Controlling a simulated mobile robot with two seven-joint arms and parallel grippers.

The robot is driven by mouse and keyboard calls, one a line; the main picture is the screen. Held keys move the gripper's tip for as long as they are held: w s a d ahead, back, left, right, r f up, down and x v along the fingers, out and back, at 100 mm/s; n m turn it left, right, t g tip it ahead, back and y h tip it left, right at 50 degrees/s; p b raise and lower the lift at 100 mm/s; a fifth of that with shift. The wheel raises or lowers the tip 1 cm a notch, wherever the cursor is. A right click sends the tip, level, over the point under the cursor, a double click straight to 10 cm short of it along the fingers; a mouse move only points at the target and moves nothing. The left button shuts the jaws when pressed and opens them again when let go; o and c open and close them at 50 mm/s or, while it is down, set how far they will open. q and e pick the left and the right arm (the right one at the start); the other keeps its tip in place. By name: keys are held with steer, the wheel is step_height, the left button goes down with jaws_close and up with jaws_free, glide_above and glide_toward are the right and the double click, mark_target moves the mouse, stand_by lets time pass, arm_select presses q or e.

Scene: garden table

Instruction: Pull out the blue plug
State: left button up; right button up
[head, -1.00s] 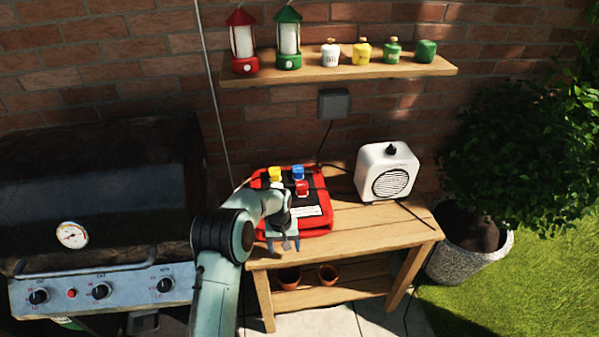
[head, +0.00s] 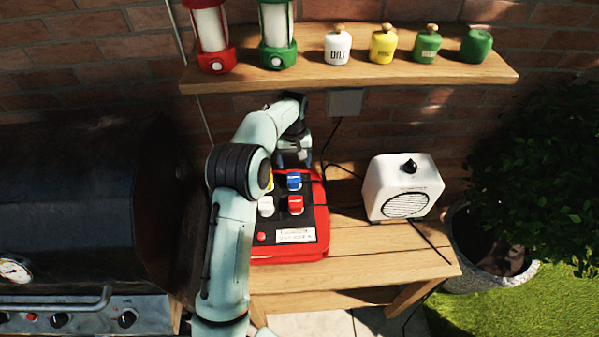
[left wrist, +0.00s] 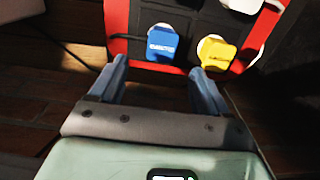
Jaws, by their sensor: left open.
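The blue plug (head: 294,181) sits in the back right socket of a red power box (head: 322,215) on the wooden table. A red plug (head: 295,204) is in front of it, a white plug (head: 266,206) is front left, and a yellow plug (head: 270,183) is partly hidden by my arm. My left gripper (head: 293,163) is behind the box, close to the blue plug. In the left wrist view the open fingers (left wrist: 157,82) point toward the blue plug (left wrist: 162,45) and yellow plug (left wrist: 216,54), with nothing between them. My right gripper is not in view.
A white heater (head: 403,187) stands right of the box, with a dark cable. A shelf (head: 350,76) with lanterns and small canisters is above. A grey wall box (head: 345,103) is behind my gripper. A grill (head: 80,220) is at left.

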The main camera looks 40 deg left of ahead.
mark_target(294, 177)
arm_select(q)
steer(key=shift+s+d+r, duration=0.1)
steer(key=shift+s, duration=0.3)
steer(key=shift+w+f, duration=0.15)
steer(key=shift+f, duration=0.4)
step_height(294, 177, down, 5)
steer(key=shift+r+b, duration=0.1)
steer(key=shift+b, duration=1.15)
steer(key=shift+f, duration=1.6)
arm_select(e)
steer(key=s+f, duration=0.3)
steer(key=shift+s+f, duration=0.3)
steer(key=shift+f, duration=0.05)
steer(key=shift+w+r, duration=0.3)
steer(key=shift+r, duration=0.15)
